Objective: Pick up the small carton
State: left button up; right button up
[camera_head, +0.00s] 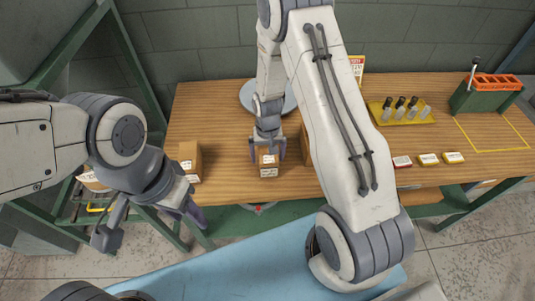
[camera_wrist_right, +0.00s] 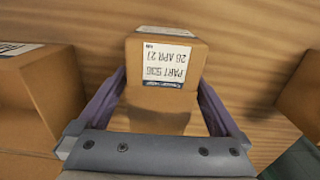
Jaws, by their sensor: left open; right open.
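The small carton (camera_head: 268,171), brown with a white label, stands on the wooden bench. My right gripper (camera_head: 268,148) is at the carton, and its arm crosses the middle of the head view. In the right wrist view the carton (camera_wrist_right: 165,60) shows its label upside down. The open purple fingers of my right gripper (camera_wrist_right: 158,108) lie on either side of the carton's near part; I cannot tell if they touch it. My left gripper (camera_head: 188,212) is open and empty, off the front left edge of the bench.
A taller carton (camera_head: 190,158) stands to the left, and another (camera_head: 306,148) is partly hidden behind my right arm. A grey round plate (camera_head: 250,97) lies behind. To the right are a yellow tray (camera_head: 402,112) with bottles, small labelled boxes (camera_head: 428,159) and a green-orange rack (camera_head: 487,95).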

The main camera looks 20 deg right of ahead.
jog(key=shift+f, duration=0.9)
grip_shut()
jog(key=shift+r, duration=0.15)
